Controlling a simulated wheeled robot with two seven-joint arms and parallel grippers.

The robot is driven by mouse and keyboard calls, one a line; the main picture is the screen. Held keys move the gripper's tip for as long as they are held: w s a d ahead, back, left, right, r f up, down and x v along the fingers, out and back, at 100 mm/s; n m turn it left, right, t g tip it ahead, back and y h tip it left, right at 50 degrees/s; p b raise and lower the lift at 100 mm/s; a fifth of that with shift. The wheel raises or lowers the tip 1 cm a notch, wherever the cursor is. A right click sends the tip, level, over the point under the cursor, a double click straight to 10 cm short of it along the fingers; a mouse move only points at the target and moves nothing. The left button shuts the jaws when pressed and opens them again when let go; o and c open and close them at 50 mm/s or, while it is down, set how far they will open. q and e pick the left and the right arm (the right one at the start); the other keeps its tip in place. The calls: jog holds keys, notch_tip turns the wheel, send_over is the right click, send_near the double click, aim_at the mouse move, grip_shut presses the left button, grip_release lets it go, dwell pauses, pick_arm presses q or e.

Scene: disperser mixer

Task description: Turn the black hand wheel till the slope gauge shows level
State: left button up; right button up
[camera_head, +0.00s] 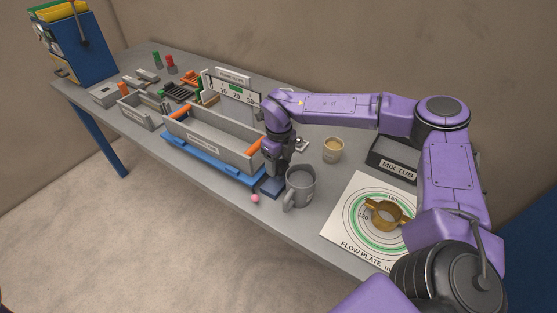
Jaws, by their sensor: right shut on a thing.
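My right gripper (277,173) points down at the right end of a blue base (205,160), just behind a grey mug. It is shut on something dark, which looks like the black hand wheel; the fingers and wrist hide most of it. On the base sits a long grey tray (208,146) with orange end pieces. A white scale board (235,89) with numbers such as 15, 20 and 30 stands behind the tray, and my arm partly covers its right side. Its pointer is too small to read. My left gripper is out of view.
The grey mug (300,188) and a small pink ball (255,198) are close to my gripper. A beige cup (333,149), a dark mix tub (392,160) and a flow plate (345,222) with a brass ring (386,213) lie to the right. Small parts crowd the left.

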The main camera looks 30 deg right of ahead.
aim_at(278, 165)
dwell(0.5)
jog(key=o, duration=1.1)
jog(key=shift+c, duration=0.2)
notch_tip(278, 165, up, 11)
jog(key=b, duration=0.2)
jog(key=shift+f, duration=0.2)
jog(key=shift+f, duration=0.1)
